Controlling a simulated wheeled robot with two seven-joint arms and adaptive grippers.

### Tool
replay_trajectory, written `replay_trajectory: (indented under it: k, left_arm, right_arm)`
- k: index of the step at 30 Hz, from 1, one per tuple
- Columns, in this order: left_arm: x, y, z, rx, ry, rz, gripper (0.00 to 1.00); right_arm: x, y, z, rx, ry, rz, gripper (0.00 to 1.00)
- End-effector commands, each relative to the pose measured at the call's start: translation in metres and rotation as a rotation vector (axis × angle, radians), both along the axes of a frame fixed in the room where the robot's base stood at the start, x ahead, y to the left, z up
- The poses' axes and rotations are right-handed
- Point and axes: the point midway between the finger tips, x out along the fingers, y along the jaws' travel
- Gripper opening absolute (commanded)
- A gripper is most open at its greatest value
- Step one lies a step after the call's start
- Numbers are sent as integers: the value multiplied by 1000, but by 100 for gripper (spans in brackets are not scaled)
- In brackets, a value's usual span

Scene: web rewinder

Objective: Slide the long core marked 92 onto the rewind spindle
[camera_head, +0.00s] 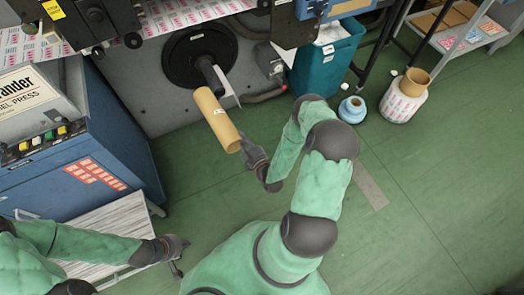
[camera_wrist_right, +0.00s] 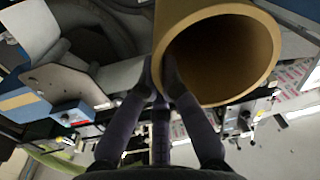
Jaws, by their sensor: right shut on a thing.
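A long tan cardboard core (camera_head: 217,122) with a small white label too small to read is held in front of the rewinder. The dark rewind spindle (camera_head: 211,72) sticks out of a black round flange (camera_head: 183,62). The core's far end lies at the spindle's tip; I cannot tell whether it is around it or just in front. My right gripper (camera_head: 252,152) is shut on the core's near end. In the right wrist view its fingers (camera_wrist_right: 168,82) pinch the rim, one inside the open bore. My left gripper (camera_head: 180,246) looks open and empty, low at the left.
A blue press cabinet (camera_head: 75,150) stands at the left, with a paper stack (camera_head: 115,235) beside it. A teal bin (camera_head: 327,60), a blue roll (camera_head: 352,109) and a printed roll (camera_head: 402,100) stand at the right. Green floor is clear at the lower right.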

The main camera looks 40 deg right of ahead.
Motion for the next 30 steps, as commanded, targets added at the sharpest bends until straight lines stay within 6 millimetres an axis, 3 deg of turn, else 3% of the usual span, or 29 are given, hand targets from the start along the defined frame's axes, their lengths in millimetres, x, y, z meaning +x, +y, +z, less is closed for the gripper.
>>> replay_trajectory:
  k: [1,6,12,19,30]
  left_arm:
    - [0,0,-3,0,0,0,0]
    - [0,0,-7,0,-1,1,0]
    - [0,0,-10,0,-1,0,0]
    - [1,0,-11,0,-1,1,0]
    - [1,0,-13,0,-1,1,0]
  right_arm:
    - [-6,-11,-18,36,-3,-19,0]
    - [-26,-39,-63,154,-30,-57,0]
    - [-45,-57,-96,246,-55,-83,0]
    - [-51,-62,-107,277,-66,-90,0]
    - [-32,-66,-106,276,-66,-87,0]
